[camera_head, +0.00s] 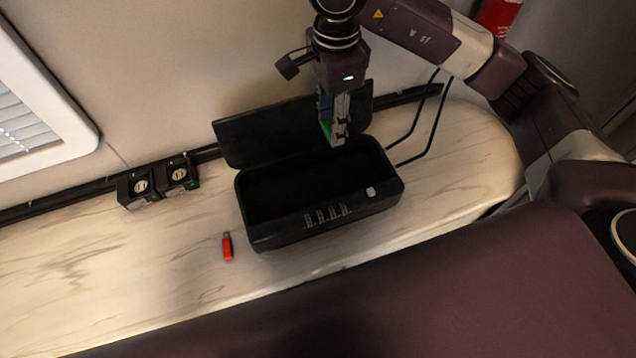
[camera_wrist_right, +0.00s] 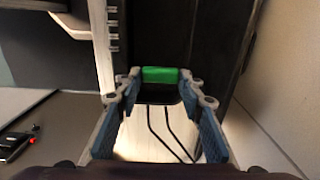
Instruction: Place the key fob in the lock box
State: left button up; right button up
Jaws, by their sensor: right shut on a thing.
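The lock box (camera_head: 318,212) is black and stands open on the marbled counter, its lid (camera_head: 255,132) raised at the back. Dials and a light button are on its front. My right gripper (camera_head: 338,138) points down over the back part of the box. It is shut on a small green thing, which I take as the key fob (camera_wrist_right: 160,75); in the head view only a bit of green (camera_head: 326,131) shows beside the fingers. In the wrist view the fob lies between the fingertips (camera_wrist_right: 160,88), above the dark box. My left gripper is not in view.
A red stick (camera_head: 227,247) lies on the counter left of the box. Two black socket units (camera_head: 158,183) sit at the wall. Black wire loops (camera_head: 425,125) stand right of the box. The counter's left part is mostly clear.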

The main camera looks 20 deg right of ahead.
jog(key=p, duration=0.2)
send_over(328, 184)
notch_tip(328, 184, down, 15)
jog(key=shift+r, duration=0.1)
notch_tip(328, 184, down, 5)
jog(key=shift+r+p, duration=0.1)
jog(key=shift+p, duration=0.2)
jog(key=o, duration=0.4)
jog(key=shift+f, duration=0.2)
jog(key=o, duration=0.5)
jog(key=shift+c, duration=0.2)
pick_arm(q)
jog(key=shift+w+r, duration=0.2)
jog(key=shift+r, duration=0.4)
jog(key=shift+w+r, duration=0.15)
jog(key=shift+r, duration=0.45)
pick_arm(e)
jog(key=shift+r, duration=0.2)
pick_arm(q)
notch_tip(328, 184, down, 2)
jog(key=shift+b, duration=1.15)
pick_arm(e)
notch_tip(328, 184, up, 12)
